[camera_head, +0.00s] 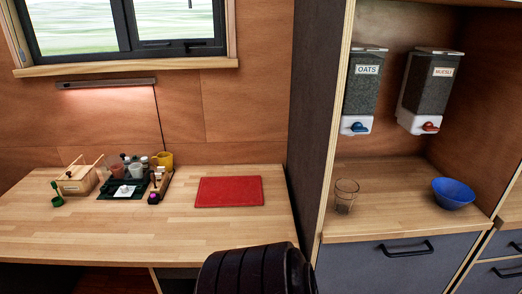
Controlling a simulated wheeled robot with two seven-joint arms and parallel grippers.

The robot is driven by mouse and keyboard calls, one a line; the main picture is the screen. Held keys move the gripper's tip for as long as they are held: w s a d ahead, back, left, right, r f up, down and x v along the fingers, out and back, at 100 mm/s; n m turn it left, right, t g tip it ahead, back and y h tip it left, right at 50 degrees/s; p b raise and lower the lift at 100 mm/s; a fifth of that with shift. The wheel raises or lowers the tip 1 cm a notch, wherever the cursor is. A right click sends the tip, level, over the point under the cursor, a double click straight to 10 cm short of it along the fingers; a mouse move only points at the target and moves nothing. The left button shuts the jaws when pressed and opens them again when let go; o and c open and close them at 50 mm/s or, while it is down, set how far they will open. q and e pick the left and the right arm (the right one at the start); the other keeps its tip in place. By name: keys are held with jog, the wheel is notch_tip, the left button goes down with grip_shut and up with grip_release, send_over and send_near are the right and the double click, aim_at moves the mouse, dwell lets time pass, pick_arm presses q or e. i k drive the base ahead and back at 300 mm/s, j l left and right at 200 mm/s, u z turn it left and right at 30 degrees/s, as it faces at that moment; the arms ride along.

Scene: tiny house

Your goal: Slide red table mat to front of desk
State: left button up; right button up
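The red table mat (229,192) lies flat on the wooden desk (150,235). It sits on the right part of the desk top, toward the back wall, with bare desk between it and the front edge. Neither of my grippers shows in the head view.
Left of the mat are a wooden box (77,181), a dark tray (122,190) with cups, and a yellow mug (163,160). A dark rounded object (256,270) rises before the desk's front edge. A tall panel (316,120) bounds the desk's right; beyond it stand a glass (345,196) and blue bowl (453,194).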

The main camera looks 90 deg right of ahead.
aim_at(246, 190)
jog(key=z, duration=2.5)
jog(key=j, duration=0.2)
